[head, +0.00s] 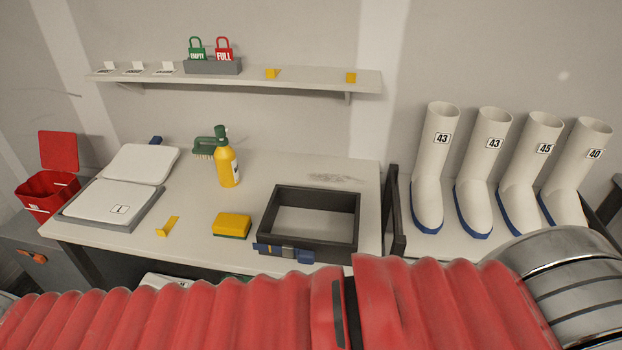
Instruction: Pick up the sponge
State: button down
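The sponge (232,223) is a yellow block with a dark green underside. It lies flat on the light grey bench (195,240), near the front edge and to the left of a dark open tray. It is fully visible and nothing touches it. My gripper is not in view. A red ribbed sleeve and metal part of my own body cross the bottom of the head view and hide what is below the bench's front edge.
The dark tray (357,222) stands right of the sponge. A yellow spray bottle (227,167) and green brush (205,147) stand behind it. A small yellow piece (167,226) and white-lidded box (105,202) are left. White boots (475,185) stand right. A shelf (310,80) hangs above.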

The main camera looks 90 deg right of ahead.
aim_at(236, 227)
jog(key=u, duration=0.4)
jog(key=i, duration=0.95)
jog(key=z, duration=3.25)
